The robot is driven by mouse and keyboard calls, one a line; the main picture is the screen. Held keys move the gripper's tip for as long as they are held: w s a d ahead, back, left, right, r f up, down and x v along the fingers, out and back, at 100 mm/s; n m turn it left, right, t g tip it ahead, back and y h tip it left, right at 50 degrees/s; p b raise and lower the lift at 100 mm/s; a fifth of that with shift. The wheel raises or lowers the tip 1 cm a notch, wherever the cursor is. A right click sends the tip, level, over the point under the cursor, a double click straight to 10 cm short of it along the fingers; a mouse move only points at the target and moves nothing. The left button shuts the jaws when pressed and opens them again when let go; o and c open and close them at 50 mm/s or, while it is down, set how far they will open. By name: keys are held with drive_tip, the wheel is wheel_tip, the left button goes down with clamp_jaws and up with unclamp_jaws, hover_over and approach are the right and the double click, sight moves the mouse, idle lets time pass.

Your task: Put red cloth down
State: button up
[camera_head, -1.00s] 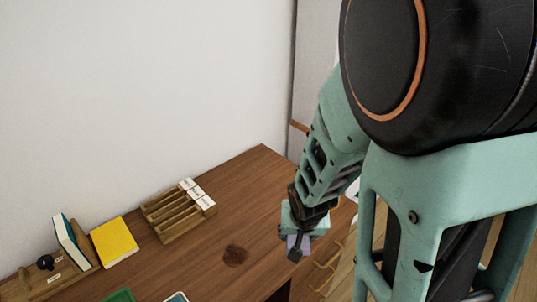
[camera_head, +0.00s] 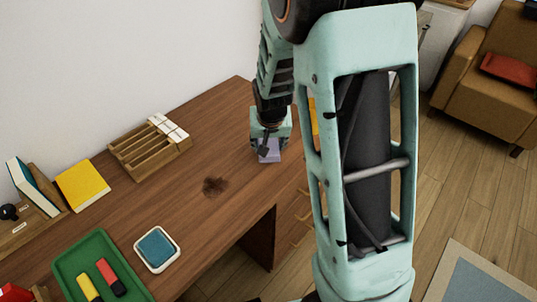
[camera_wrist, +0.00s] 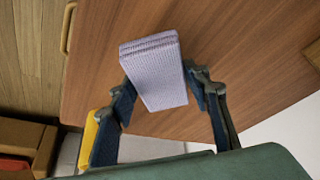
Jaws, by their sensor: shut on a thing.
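My gripper (camera_head: 268,148) is shut on a folded lavender cloth (camera_head: 269,156), by the right part of the brown desk (camera_head: 200,130). In the wrist view the cloth (camera_wrist: 155,75) is a ribbed, layered block between the two fingers, with the wood top behind it. I cannot tell whether it touches the desk. The held cloth looks lavender, not red. No red cloth is clearly seen; a small red thing (camera_head: 14,292) is cut off at the lower left.
A dark stain (camera_head: 214,186) marks the desk left of my gripper. A wooden rack (camera_head: 150,150), yellow book (camera_head: 82,185), green tray (camera_head: 95,250) with red and yellow pieces, and white-rimmed blue dish (camera_head: 158,249) stand left. An armchair (camera_head: 490,100) with a red cushion (camera_head: 508,68) is right.

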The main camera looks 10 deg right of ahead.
drive_tip(key=shift+w+f+b, duration=0.2)
drive_tip(key=shift+f+b, duration=0.9)
drive_tip(key=shift+f, duration=0.7)
drive_tip(key=shift+f+b, duration=0.3)
drive_tip(key=o, duration=1)
drive_tip(key=shift+o, duration=0.2)
drive_tip(key=shift+r+p, duration=0.45)
drive_tip(key=p+v, duration=0.2)
drive_tip(key=v, duration=0.9)
drive_tip(key=shift+s+r, duration=0.15)
drive_tip(key=shift+r, duration=0.2)
